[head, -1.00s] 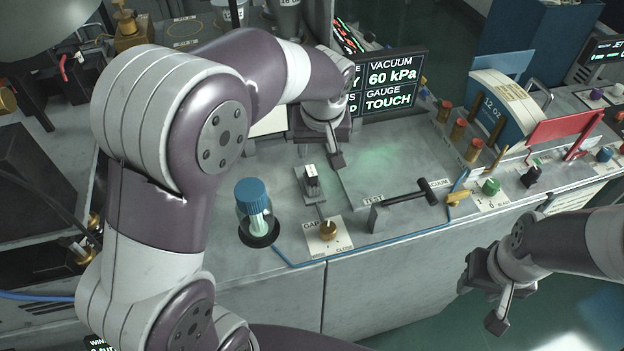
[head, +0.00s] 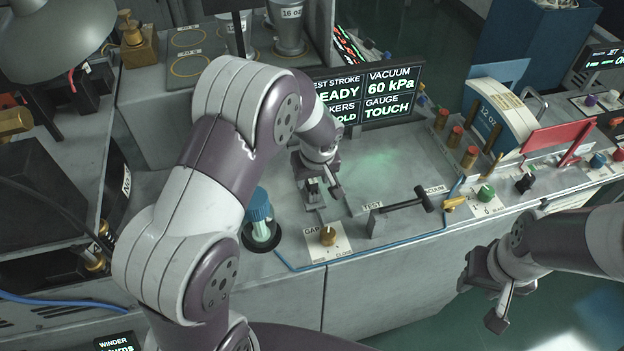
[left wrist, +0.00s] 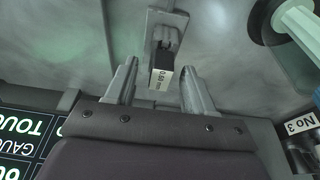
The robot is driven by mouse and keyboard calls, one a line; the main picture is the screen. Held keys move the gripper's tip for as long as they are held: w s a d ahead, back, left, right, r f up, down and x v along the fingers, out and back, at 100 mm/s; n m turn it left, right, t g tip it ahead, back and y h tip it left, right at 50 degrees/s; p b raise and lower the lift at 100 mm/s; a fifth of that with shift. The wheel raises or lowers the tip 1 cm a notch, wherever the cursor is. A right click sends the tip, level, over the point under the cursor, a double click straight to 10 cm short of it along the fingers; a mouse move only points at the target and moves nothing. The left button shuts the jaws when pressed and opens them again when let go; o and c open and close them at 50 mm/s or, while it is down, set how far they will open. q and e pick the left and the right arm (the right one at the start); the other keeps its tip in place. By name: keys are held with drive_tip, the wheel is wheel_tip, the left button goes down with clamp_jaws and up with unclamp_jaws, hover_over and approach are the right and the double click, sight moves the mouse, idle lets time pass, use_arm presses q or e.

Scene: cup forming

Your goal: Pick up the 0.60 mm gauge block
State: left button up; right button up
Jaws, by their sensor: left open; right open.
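The 0.60 mm gauge block (left wrist: 162,76) is a small black block with a white labelled face in the left wrist view. It stands upright in a small grey holder (left wrist: 164,28) on the bench. My left gripper (left wrist: 158,85) is open, with one finger to each side of the block and the block near the fingertips; contact is not visible. In the head view my left gripper (head: 325,204) is over the holder and mostly hides the block. My right gripper (head: 484,304) is open and empty, in front of the bench at the right.
The screen (head: 391,92) behind reads GAUGE TOUCH.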

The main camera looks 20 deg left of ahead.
use_arm(q)
clamp_jaws()
drive_tip(key=shift+r, duration=0.1)
